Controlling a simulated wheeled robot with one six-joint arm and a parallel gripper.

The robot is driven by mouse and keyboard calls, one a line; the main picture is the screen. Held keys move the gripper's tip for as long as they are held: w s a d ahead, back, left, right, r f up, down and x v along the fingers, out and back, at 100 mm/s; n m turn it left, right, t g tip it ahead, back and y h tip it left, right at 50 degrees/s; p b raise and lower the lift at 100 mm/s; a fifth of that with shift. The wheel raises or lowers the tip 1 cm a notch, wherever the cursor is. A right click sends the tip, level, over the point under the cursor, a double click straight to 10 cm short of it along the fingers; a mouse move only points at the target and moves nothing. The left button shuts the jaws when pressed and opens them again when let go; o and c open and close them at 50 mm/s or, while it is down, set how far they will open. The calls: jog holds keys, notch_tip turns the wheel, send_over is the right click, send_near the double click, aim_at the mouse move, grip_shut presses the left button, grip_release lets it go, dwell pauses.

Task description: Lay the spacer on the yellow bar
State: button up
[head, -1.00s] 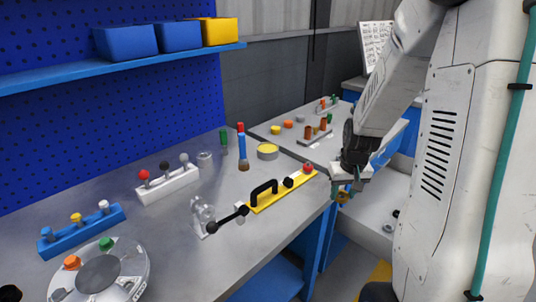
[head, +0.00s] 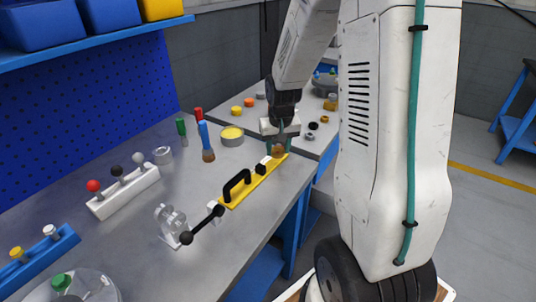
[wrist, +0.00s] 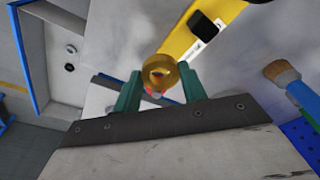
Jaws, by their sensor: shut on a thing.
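The spacer, an amber ring (wrist: 160,72), is between the green fingers of my gripper (wrist: 160,92) in the wrist view. My gripper is shut on it. In the head view my gripper (head: 278,147) is at the far end of the yellow bar (head: 232,199), with the spacer (head: 278,152) low between its fingers. The bar carries a black handle and a black knob; it also shows in the wrist view (wrist: 178,42). A bit of red shows at the ring's lower edge in the wrist view. The bar's far end is mostly hidden, and I cannot tell whether the spacer touches it.
A black-ended lever (head: 202,226) stands by the bar's near end. A blue-handled brush (head: 206,142) and a round yellow-topped tin (head: 232,136) stand left of my gripper. A white rack with knobs (head: 123,190) is further left. The bench's front edge is close on the right.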

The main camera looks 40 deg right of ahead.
aim_at(269, 161)
jog(key=shift+w+a+f, duration=0.1)
jog(key=shift+w+a, duration=0.2)
jog(key=shift+w, duration=0.2)
jog(key=shift+w+a, duration=0.25)
jog(key=shift+w, duration=0.25)
jog(key=shift+w+a+f, duration=0.15)
jog(key=shift+w+f, duration=0.05)
jog(key=shift+f, duration=0.7)
jog(key=shift+w+a+f, duration=0.1)
jog(key=shift+w+f, duration=0.05)
jog(key=shift+f, duration=0.75)
jog(key=shift+f, duration=0.1)
jog(key=o, duration=1)
